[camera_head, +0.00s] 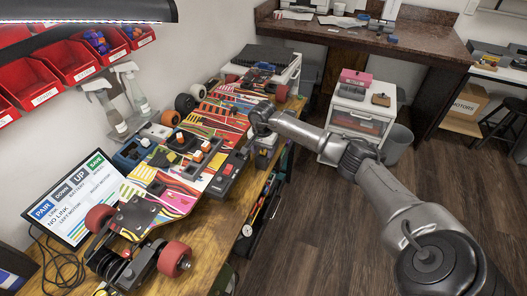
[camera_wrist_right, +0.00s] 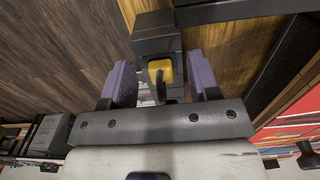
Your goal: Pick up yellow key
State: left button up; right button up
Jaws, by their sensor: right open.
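In the right wrist view, the yellow key (camera_wrist_right: 160,70) shows as a small yellow piece with a dark loop-like part, at the end of a black block (camera_wrist_right: 155,35). My right gripper (camera_wrist_right: 160,64) is open, with one purple finger pad on each side of the key. I cannot tell whether the pads touch it. In the head view, my right gripper (camera_head: 257,115) is over the right edge of the workbench, beside the board (camera_head: 215,122). The key cannot be made out there. My left gripper is in neither view.
The long, colorful board with wheels fills much of the wooden workbench (camera_head: 212,238). A screen (camera_head: 65,205), spray bottles (camera_head: 103,110) and red bins (camera_head: 70,62) are on the left. A white drawer cabinet (camera_head: 355,125) stands beyond my right arm.

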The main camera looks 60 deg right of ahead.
jog(key=c, duration=0.4)
grip_shut()
jog(key=shift+r, duration=0.1)
jog(key=shift+r, duration=0.45)
notch_tip(320, 180, up, 4)
jog(key=shift+f+p, duration=0.25)
jog(key=shift+p, duration=0.05)
jog(key=s+d+r, duration=0.5)
jog(key=d+r, duration=0.1)
jog(key=d, duration=0.4)
jog(key=shift+s+d+r, duration=0.15)
jog(key=shift+s+r, duration=0.1)
